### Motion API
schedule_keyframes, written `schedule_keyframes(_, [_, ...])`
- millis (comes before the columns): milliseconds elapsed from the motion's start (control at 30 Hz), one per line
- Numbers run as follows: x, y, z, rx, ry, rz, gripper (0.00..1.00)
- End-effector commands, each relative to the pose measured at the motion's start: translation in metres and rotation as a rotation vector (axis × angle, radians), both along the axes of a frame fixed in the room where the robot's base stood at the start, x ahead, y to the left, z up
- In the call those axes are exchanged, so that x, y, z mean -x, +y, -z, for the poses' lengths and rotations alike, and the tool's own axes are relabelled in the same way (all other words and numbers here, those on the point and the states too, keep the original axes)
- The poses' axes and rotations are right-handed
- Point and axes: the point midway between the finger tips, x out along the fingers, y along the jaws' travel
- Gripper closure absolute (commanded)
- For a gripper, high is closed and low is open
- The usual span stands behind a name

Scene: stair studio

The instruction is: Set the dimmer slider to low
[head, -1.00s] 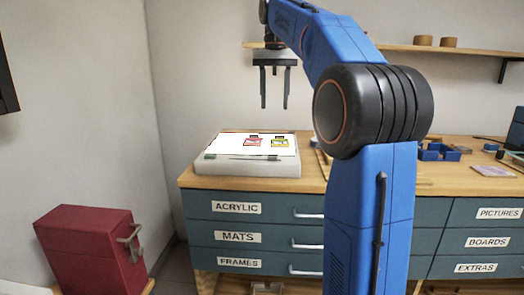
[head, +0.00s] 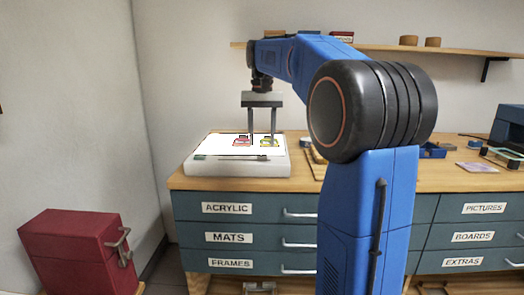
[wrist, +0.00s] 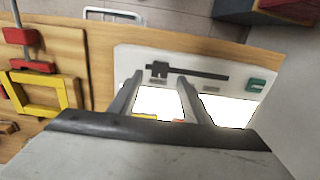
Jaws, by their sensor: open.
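The dimmer slider (wrist: 185,72) is a dark bar with a blocky knob (wrist: 159,70) at its left end in the wrist view. It lies on the pale rim of a light box (head: 237,170), whose panel glows bright white. Small grey labels sit beside the bar, too small to read. My gripper (head: 262,138) is open and empty, pointing down over the light box. In the wrist view its fingertips (wrist: 160,77) appear on either side of the knob; I cannot tell whether they touch it or how high above it they are.
A red card (head: 243,141) and a yellow-green card (head: 268,142) lie on the glowing panel. A small green piece (wrist: 257,85) is on the rim. A yellow frame (wrist: 38,95) and a red clamp (wrist: 27,50) lie beside the light box. A red cabinet (head: 75,250) stands at left.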

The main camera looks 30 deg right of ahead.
Motion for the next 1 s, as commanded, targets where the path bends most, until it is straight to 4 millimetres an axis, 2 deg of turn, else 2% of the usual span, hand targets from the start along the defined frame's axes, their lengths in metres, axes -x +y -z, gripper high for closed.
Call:
schedule_keyframes(100, [0.001,0.000,0.020,-0.001,0.003,0.000,0.56])
schedule_keyframes(300, [0.000,0.000,0.041,-0.001,0.001,0.000,0.56])
schedule_keyframes(700, [0.000,0.000,0.048,0.000,0.000,0.000,0.56])
schedule_keyframes(733, [0.000,0.000,0.048,0.000,0.000,0.000,0.59])
schedule_keyframes(767, [0.000,0.000,0.048,0.000,0.000,0.000,0.66])
schedule_keyframes(900, [0.000,0.000,0.047,0.000,0.000,0.000,0.99])
schedule_keyframes(1000, [0.000,0.000,0.047,0.000,0.000,0.000,1.00])
